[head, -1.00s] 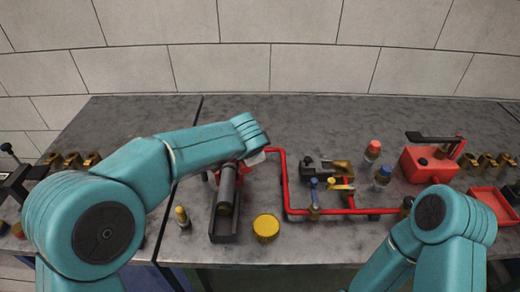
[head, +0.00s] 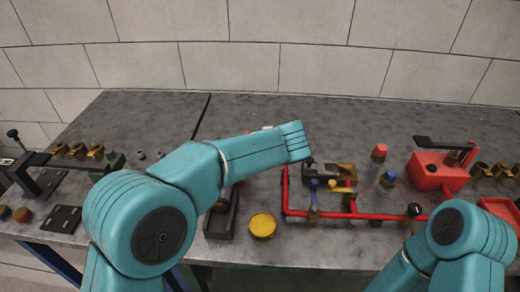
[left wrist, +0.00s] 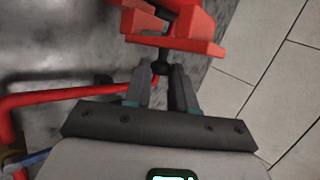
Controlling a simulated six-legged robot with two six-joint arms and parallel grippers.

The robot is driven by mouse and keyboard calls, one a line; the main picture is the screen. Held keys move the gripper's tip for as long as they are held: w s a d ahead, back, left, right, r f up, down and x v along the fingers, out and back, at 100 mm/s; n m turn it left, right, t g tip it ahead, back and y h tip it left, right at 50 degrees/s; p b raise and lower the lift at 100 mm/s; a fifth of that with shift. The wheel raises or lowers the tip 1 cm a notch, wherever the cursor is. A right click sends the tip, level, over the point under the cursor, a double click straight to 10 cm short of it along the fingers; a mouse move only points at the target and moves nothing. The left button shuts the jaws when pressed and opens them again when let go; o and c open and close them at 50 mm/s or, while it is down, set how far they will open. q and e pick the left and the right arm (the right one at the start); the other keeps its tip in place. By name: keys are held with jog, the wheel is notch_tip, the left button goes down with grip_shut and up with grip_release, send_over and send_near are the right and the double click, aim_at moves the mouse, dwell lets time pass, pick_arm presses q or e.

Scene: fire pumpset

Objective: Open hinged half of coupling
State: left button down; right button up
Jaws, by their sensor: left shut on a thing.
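In the left wrist view my left gripper (left wrist: 160,82) is shut on a small black round knob (left wrist: 160,68). The knob joins by a short stem to a red body (left wrist: 178,42), which has two red parts with metal between them. This red body looks like the coupling, but I cannot tell for sure how far its halves stand apart. In the head view my left forearm hides the gripper and nearly all of the red body; a bit of red (head: 266,128) shows above the arm. My right arm is at the lower right, its gripper out of view.
A red pipe (head: 286,195) with valves runs right of the arm; it also shows in the left wrist view (left wrist: 50,97). A dark tray (head: 220,230), a yellow disc (head: 262,226), a red tank (head: 440,173) and red- and blue-capped bottles stand around. The grey tabletop behind is clear.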

pick_arm(q)
jog(key=shift+d+f+m+t+y, duration=0.3)
jog(key=shift+d+f+m+y, duration=0.55)
jog(key=shift+y, duration=0.75)
pick_arm(e)
jog(key=shift+a, duration=0.15)
pick_arm(q)
jog(key=shift+d+f, duration=0.15)
jog(key=shift+d, duration=0.05)
jog(key=c, duration=1)
grip_release()
